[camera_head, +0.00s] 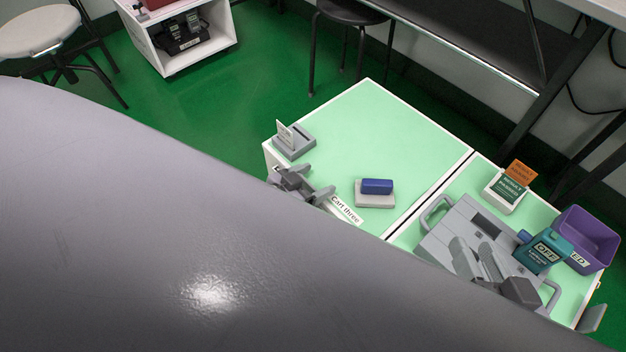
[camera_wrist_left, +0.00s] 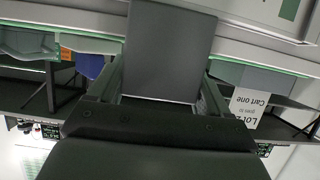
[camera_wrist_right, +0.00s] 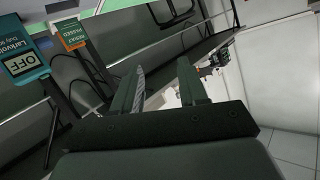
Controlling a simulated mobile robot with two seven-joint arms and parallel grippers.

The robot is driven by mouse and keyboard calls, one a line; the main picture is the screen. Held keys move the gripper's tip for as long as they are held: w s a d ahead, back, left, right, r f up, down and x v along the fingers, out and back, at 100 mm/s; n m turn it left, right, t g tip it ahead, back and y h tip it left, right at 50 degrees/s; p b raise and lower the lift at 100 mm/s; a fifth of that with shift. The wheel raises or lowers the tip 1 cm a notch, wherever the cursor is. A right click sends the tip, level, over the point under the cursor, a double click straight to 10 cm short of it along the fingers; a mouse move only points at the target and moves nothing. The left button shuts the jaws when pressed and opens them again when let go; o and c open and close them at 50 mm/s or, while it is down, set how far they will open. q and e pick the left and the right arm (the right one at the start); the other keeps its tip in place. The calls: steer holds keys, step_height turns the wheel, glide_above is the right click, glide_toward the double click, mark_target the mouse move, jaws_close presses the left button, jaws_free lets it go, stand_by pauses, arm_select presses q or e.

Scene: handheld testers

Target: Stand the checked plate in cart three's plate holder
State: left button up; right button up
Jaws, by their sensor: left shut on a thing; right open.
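Cart three (camera_head: 345,120) has a pale green top. A grey slotted block (camera_head: 295,146), which looks like the plate holder, stands at its left corner with a pale upright card (camera_head: 284,132). My left gripper (camera_head: 306,186) is at the cart's near left edge, in front of this block. In the left wrist view it is shut on a flat grey piece (camera_wrist_left: 170,50); no checks show on this face, so I cannot tell if it is the checked plate. My right gripper (camera_head: 486,262) is open and empty, over a grey tray (camera_head: 455,235) on the right-hand cart.
A blue block (camera_head: 377,186) sits on a pale base (camera_head: 374,201) on cart three. The right-hand cart also carries a teal tester (camera_head: 541,251) marked OFF, a purple bin (camera_head: 585,235) and a white holder with cards (camera_head: 505,193). Cart three's middle is clear.

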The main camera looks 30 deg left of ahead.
arm_select(q)
steer(key=o, duration=1.1)
steer(key=shift+f, duration=0.15)
steer(key=o, duration=0.3)
arm_select(e)
steer(key=shift+r, duration=0.2)
steer(key=shift+r, duration=0.1)
arm_select(q)
steer(key=shift+s+r, duration=0.15)
steer(key=shift+r, duration=0.1)
steer(key=p+v, duration=0.2)
steer(key=v, duration=0.4)
steer(key=shift+p+v, duration=0.35)
steer(key=shift+v, duration=2.5)
arm_select(e)
steer(key=shift+s+a+f+g, duration=0.1)
steer(key=shift+a+f+g, duration=0.2)
